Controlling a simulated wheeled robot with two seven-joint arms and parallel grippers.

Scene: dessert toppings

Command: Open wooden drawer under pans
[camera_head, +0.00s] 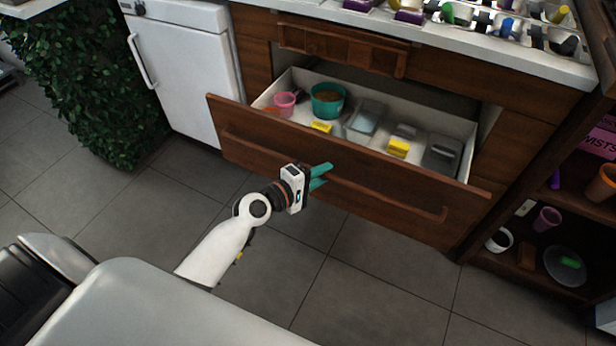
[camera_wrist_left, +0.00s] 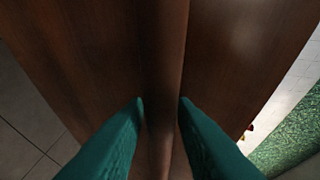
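The wooden drawer (camera_head: 400,208) under the pans stands pulled well out. Its front carries a long horizontal wooden handle (camera_head: 390,198). My left gripper (camera_head: 321,176) is at the middle of the handle, with its teal fingers above and below the bar. In the left wrist view the handle bar (camera_wrist_left: 163,80) runs between the two fingertips (camera_wrist_left: 161,102), close against both, so the gripper looks shut on it. The pans (camera_head: 506,28) sit in the counter above. My right gripper is not in view.
The drawer holds a pink cup (camera_head: 285,103), a teal bowl (camera_head: 328,103), yellow items and grey containers. A white cabinet (camera_head: 180,75) and hedge (camera_head: 90,80) stand left. An open shelf (camera_head: 535,255) stands right. Tiled floor before the drawer is clear.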

